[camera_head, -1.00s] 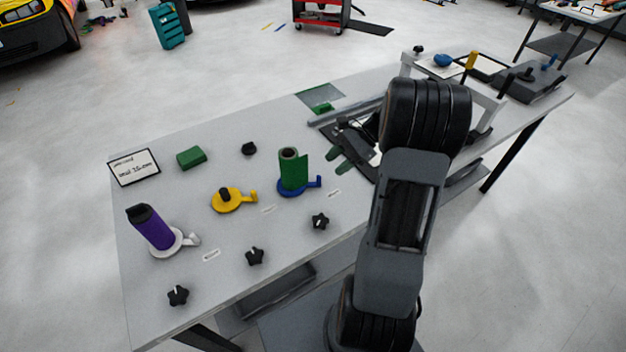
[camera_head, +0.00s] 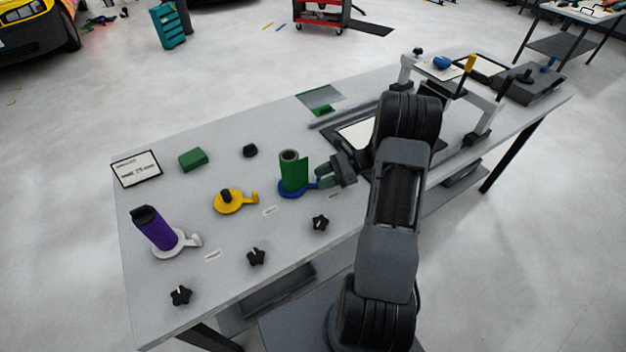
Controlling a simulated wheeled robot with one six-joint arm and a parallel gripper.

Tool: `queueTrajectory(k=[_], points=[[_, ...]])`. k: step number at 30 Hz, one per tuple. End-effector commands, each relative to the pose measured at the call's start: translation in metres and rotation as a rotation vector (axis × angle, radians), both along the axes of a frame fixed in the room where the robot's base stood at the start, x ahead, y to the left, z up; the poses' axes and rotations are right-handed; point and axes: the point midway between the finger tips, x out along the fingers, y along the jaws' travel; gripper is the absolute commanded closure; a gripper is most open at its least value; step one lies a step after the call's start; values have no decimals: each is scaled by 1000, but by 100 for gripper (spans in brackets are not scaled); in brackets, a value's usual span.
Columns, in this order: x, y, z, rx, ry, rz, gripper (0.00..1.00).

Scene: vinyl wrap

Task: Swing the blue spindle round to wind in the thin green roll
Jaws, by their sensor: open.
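The green roll (camera_head: 293,171) stands upright on the blue spindle (camera_head: 287,191), near the middle of the table. The spindle is a flat blue disc with a short arm pointing right toward my gripper. My gripper (camera_head: 324,176) is open, with its green-tipped fingers just right of the roll, at the spindle's arm. The fingers partly cover that arm, and I cannot tell whether they touch it. A green strip (camera_head: 323,108) lies under a grey translucent sheet behind, at the table's far edge.
A yellow spindle (camera_head: 233,203) without a roll sits left of the blue one. A purple roll (camera_head: 156,229) leans on a white spindle (camera_head: 172,246) farther left. Black star knobs (camera_head: 320,222) line the front. A green block (camera_head: 193,158) and a sign (camera_head: 136,168) are behind. A grey frame (camera_head: 480,104) stands right.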

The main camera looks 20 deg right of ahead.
Motion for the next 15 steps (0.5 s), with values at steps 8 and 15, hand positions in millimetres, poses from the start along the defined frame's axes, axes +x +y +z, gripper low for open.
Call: queueTrajectory(k=[8,15], points=[[6,26,-10,0,0,1,58],[7,30,-13,0,1,0,58]])
